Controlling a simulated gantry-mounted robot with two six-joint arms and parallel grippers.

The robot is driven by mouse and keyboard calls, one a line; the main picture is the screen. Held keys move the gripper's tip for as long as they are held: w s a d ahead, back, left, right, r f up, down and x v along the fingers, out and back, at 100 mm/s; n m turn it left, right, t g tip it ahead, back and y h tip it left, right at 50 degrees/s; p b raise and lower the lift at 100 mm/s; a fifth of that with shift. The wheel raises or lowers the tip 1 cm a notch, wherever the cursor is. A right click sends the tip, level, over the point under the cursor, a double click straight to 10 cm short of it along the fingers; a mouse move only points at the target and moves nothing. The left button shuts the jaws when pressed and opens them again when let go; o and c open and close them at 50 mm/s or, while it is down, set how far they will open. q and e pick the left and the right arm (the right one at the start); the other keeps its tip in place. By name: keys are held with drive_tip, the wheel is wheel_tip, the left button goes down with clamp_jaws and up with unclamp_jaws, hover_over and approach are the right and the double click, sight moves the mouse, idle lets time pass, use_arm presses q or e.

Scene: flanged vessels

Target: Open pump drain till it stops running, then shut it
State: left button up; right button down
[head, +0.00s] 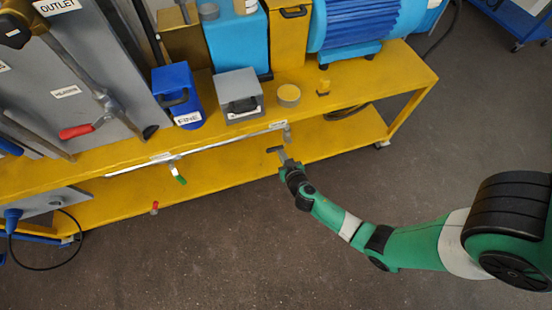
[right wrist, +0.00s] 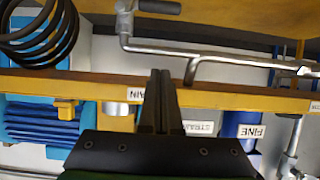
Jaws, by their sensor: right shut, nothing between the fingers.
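The pump (head: 365,22), with its blue ribbed motor, stands on the yellow bench. A thin metal drain pipe (head: 225,145) runs under the bench's front edge; it also shows in the right wrist view (right wrist: 240,60). At its right end is a valve (right wrist: 125,22) with a dark lever (right wrist: 158,6). A label (right wrist: 135,94) ending in "AIN" is partly covered by my fingers. My right gripper (head: 281,155) is shut and empty, just below the front edge by the valve; its fingers (right wrist: 160,74) point toward the pipe, apart from the lever. No running liquid can be made out. My left gripper is out of view.
A green-handled valve (head: 180,180) hangs from the pipe's left part. A red handle (head: 154,208) is lower left. A grey strainer box (head: 238,93) and blue FINE box (head: 178,95) stand on the bench (head: 330,105). A coiled black hose (right wrist: 35,30) lies near the valve. Floor in front is clear.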

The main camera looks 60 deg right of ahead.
wheel_tip(320, 180, down, 2)
drive_tip(key=b, duration=0.5)
hover_over(275, 149)
wheel_tip(275, 149, down, 4)
drive_tip(key=f, duration=0.1)
drive_tip(key=f+b, duration=0.1)
drive_tip(key=a+f+b, duration=0.1)
drive_tip(key=shift+s+f, duration=0.3)
drive_tip(key=shift+s, duration=0.05)
drive_tip(key=shift+s+a+f+b, duration=0.1)
drive_tip(key=shift+a+f+b, duration=0.05)
drive_tip(key=shift+b, duration=0.15)
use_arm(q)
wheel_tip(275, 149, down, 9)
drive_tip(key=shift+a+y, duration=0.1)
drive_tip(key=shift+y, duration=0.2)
